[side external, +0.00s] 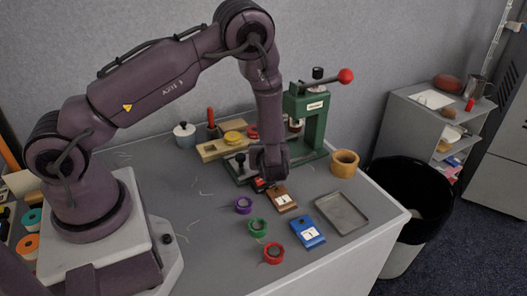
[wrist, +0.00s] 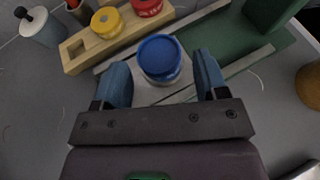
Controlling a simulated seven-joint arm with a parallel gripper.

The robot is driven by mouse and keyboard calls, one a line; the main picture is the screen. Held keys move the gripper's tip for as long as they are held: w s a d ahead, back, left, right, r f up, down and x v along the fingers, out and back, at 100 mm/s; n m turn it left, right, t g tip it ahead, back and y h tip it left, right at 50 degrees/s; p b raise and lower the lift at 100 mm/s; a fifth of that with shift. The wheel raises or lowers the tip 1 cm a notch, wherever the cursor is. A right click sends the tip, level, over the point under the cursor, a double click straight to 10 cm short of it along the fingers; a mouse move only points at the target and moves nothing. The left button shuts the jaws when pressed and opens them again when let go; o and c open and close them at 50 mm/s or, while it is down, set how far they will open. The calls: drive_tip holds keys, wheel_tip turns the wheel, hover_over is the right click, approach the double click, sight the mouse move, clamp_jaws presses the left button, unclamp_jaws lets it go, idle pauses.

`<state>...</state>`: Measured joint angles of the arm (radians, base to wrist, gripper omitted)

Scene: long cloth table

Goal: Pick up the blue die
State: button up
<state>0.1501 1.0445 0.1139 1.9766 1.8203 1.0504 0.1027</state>
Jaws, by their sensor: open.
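The blue die (wrist: 160,56) is a short round piece with a blue top, standing on a pale plate at the foot of the green press. In the wrist view it shows between and just beyond my gripper's fingertips. My gripper (wrist: 161,77) is open and empty, one finger on each side of the die in the picture; I cannot tell how much height separates them. In the side view my gripper (side external: 268,180) points down beside the press, and the die is hidden behind it.
The green press (side external: 312,118) with a red-knobbed lever stands close by. A wooden holder (wrist: 76,58) carries a yellow die (wrist: 106,20) and a red die (wrist: 146,6). A lidded pot (side external: 185,135), wooden cup (side external: 344,163), grey tray (side external: 342,213), coloured rings and label blocks surround the area.

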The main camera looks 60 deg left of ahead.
drive_tip(key=x, duration=0.5)
drive_tip(key=shift+s+f, duration=0.15)
drive_tip(key=c, duration=0.9)
drive_tip(key=shift+o, duration=0.2)
